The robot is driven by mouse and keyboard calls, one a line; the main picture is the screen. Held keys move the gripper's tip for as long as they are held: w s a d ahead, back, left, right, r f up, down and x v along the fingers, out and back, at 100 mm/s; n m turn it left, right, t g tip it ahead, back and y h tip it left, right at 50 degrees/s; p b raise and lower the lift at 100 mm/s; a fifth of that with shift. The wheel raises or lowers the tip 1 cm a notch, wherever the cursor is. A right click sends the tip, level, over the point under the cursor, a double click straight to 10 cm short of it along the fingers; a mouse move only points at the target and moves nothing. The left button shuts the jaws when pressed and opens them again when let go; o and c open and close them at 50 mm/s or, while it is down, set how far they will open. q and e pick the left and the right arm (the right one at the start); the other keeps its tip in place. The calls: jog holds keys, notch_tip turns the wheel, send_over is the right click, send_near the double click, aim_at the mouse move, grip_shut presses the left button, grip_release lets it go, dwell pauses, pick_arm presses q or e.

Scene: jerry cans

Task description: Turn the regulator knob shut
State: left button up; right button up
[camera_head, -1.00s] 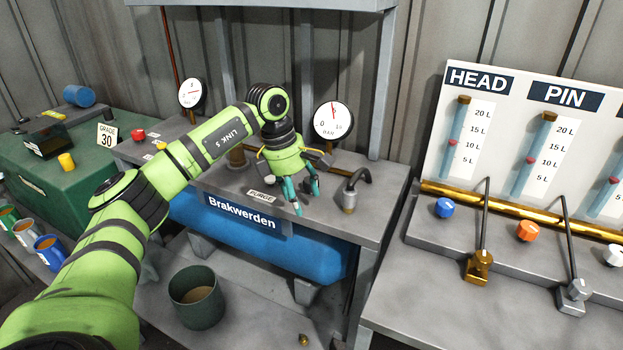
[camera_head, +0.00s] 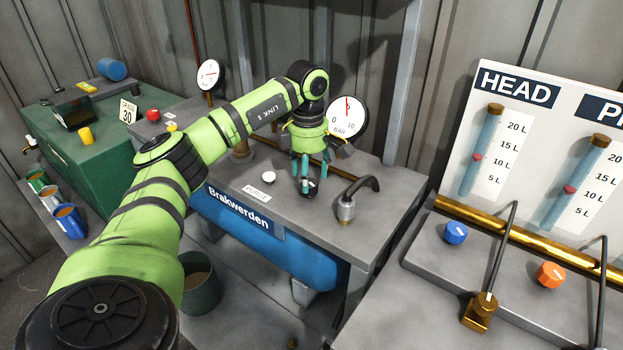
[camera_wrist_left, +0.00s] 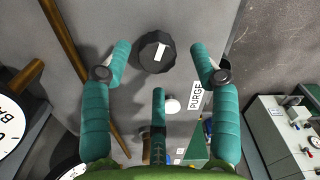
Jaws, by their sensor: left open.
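A black ridged knob with a white pointer mark (camera_wrist_left: 155,52), which I take as the regulator knob, lies ahead of my left gripper in the left wrist view. In the head view the knob (camera_head: 309,187) is mostly hidden behind the fingers. My left gripper (camera_head: 304,188) points down over it on the grey bench (camera_head: 245,210). Its teal fingers also show in the left wrist view (camera_wrist_left: 161,62); they are spread, with the knob between the two outer tips. Contact cannot be told. My right gripper is not in view.
A white button (camera_head: 268,177) by the PURGE label (camera_head: 257,193) is left of the gripper. A bent spout (camera_head: 347,205) stands close on its right. A dial gauge (camera_head: 347,117) rises behind. The green arm is mine.

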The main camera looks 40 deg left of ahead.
pick_arm(q)
notch_tip(320, 180, down, 2)
jog(key=shift+f, duration=0.1)
jog(key=shift+w+f, duration=0.15)
jog(key=shift+f, duration=0.1)
jog(key=c, duration=1.1)
jog(key=shift+c, duration=0.2)
jog(key=shift+n, duration=0.3)
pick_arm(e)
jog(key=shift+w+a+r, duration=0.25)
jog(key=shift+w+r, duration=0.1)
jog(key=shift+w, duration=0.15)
